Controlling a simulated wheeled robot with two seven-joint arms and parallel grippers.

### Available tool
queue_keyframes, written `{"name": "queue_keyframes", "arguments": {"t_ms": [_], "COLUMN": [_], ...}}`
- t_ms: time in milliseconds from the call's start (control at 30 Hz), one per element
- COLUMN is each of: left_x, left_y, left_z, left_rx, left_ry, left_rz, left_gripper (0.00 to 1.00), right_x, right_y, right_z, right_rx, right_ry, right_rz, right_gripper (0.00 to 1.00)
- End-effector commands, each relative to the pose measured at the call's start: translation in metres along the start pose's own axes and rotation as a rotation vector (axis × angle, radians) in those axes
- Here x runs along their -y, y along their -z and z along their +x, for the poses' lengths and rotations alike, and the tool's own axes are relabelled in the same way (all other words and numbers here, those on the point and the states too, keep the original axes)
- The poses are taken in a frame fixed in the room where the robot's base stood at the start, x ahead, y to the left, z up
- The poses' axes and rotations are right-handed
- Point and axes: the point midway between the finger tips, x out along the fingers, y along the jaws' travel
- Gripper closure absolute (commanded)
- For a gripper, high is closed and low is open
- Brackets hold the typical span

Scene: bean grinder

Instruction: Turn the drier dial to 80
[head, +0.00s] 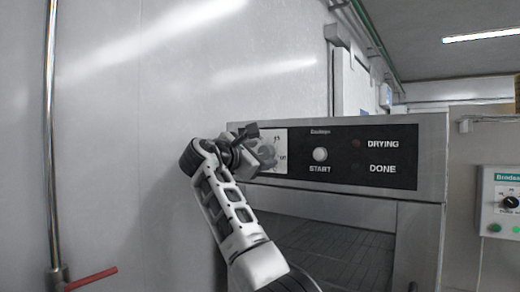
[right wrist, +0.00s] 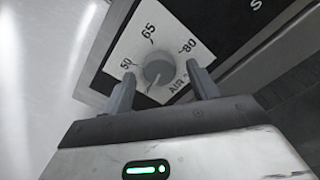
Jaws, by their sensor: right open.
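The drier dial (right wrist: 158,73) is a round grey knob on a white plate (right wrist: 133,38) marked 50, 65 and 80, seen in the right wrist view. A light mark shows on the knob's lower left side; its exact reading is hard to tell. My right gripper (right wrist: 161,69) is open, with one finger on each side of the dial. I cannot tell whether the fingers touch it. In the head view my right gripper (head: 262,150) is in front of the white plate (head: 281,138) and hides the dial. My left gripper is out of view.
The drier's black panel (head: 340,157) has a white START button (head: 320,154) and DRYING and DONE labels to the right of the plate. A grey control box (head: 505,203) hangs at the far right. A vertical pipe (head: 51,140) with a red handle (head: 90,279) stands at left.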

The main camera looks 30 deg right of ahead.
Motion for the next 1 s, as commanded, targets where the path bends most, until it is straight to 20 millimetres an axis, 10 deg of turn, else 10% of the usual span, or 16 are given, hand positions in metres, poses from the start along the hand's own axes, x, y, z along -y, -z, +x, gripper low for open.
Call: {"name": "queue_keyframes", "arguments": {"t_ms": [367,533,1000], "left_x": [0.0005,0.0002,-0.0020], "left_y": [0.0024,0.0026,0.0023], "left_z": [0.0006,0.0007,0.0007], "left_rx": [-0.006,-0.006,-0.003], "left_ry": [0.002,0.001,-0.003], "left_rz": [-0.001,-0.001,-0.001], "left_gripper": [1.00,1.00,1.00], "right_x": [0.0005,0.0005,0.0003], "right_y": [0.0001,0.0000,-0.0001], "right_z": [0.0054,0.0051,0.0048], "right_rx": [0.000,0.000,0.000], "right_ry": [0.001,0.001,0.002], "right_rz": [0.000,0.000,0.095], "right_gripper": [0.44,0.86,0.86]}}
